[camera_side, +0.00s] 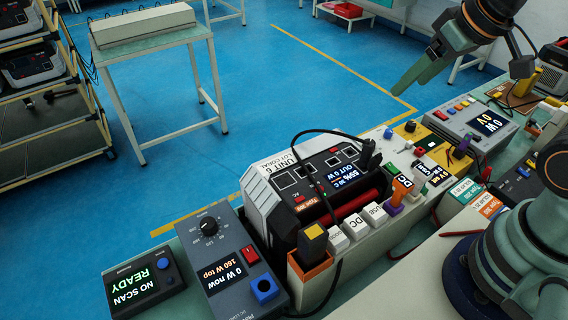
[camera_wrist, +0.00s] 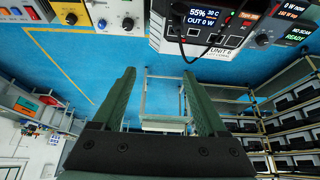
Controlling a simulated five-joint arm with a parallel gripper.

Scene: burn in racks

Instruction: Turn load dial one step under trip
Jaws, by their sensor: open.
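The load dial (camera_side: 208,225) is a round black knob with a scale around it, on the top face of a dark grey load box (camera_side: 221,251). The box's screen reads "0 W now" and "160 W top". A red switch (camera_side: 249,256) and a blue socket (camera_side: 264,289) sit on the same box. The black dial also shows at the upper right of the wrist view (camera_wrist: 262,39), partly near the edge. My gripper (camera_side: 402,88) has green fingers and is raised at the upper right, well away from the dial. In the wrist view its fingers (camera_wrist: 158,73) are apart with nothing between them.
The Unit 6 power station (camera_side: 305,180), with a black cable over it, stands between my gripper and the load box. A scanner (camera_side: 145,281) reads "NO SCAN READY".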

